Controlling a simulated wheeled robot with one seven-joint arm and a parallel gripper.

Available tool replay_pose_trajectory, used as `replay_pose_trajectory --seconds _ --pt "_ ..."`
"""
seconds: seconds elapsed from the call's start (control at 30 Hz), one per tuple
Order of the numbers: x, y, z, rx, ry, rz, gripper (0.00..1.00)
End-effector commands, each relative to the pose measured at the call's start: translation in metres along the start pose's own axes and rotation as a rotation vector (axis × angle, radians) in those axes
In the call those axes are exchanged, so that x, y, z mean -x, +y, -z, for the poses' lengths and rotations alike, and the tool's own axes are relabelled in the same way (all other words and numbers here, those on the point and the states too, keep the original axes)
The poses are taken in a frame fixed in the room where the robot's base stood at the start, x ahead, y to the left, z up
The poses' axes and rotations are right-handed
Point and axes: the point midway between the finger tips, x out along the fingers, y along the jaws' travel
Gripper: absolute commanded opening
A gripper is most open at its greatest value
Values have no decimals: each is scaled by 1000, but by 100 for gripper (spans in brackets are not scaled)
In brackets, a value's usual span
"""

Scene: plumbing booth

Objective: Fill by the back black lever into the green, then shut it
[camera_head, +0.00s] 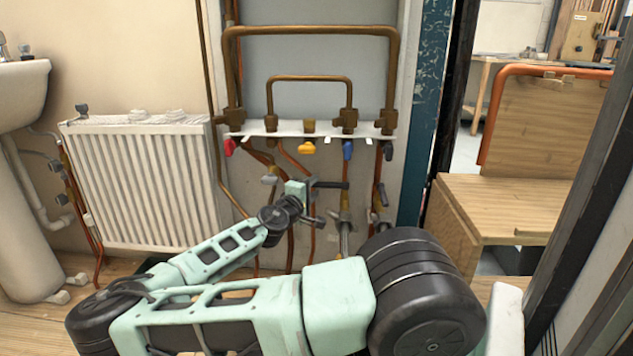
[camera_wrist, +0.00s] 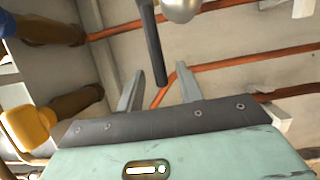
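In the wrist view my gripper (camera_wrist: 158,88) is open, its two grey fingers apart. A slim black lever (camera_wrist: 153,45) reaches down from the top edge, beside a silver rounded part (camera_wrist: 181,9). Its tip ends near the gap between the fingertips, and I cannot tell whether it touches them. In the head view my gripper's green hand (camera_head: 296,189) is in front of the pipes under the manifold. A black lever (camera_head: 388,151) hangs at the manifold's right end. Which black lever is the back one is unclear. I see no green container.
Red (camera_head: 229,147), yellow (camera_head: 306,147) and blue (camera_head: 347,150) levers hang along the manifold shelf (camera_head: 290,129). Orange pipes (camera_wrist: 225,62) run close behind the fingers. A white radiator (camera_head: 140,185) stands left and a wooden bench (camera_head: 510,205) right.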

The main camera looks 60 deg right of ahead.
Motion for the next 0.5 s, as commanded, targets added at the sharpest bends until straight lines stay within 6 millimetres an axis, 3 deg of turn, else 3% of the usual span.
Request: replay_pose_trajectory --seconds 0.2,0.5 --pt "-24 1 0 1 0 0 36" --pt "-28 0 0 1 1 0 36"
